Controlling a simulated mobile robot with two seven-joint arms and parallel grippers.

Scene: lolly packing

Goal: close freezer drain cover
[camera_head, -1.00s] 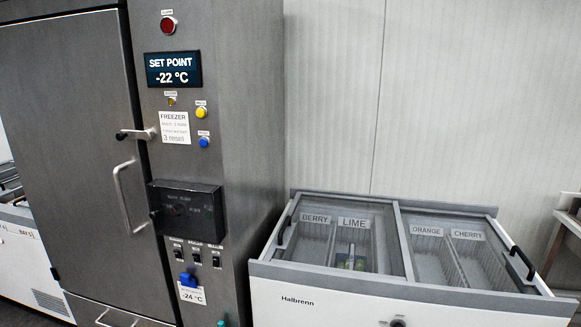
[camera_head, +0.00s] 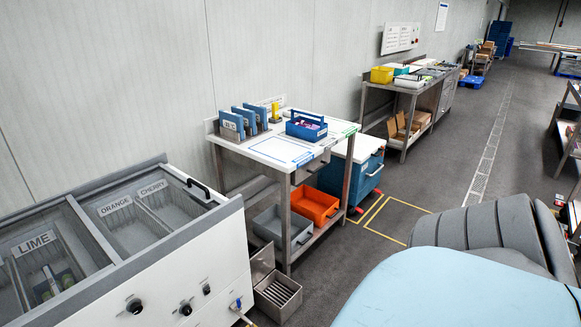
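A small open metal box (camera_head: 279,299) with a slatted grate inside stands on the floor at the right end of the chest freezer (camera_head: 150,285). A raised metal flap (camera_head: 262,263) stands upright at its back left edge, so it looks open. I cannot tell for sure that this flap is the drain cover. A small drain tap (camera_head: 237,305) with a blue part sticks out low on the freezer's end, with a pale hose below it. Neither of my grippers is in view.
A metal work table (camera_head: 262,151) stands just behind the box, with a grey crate (camera_head: 283,229) and an orange crate (camera_head: 315,205) on its lower shelf. Grey floor with yellow markings (camera_head: 385,215) lies to the right. The freezer's sliding lids are shut.

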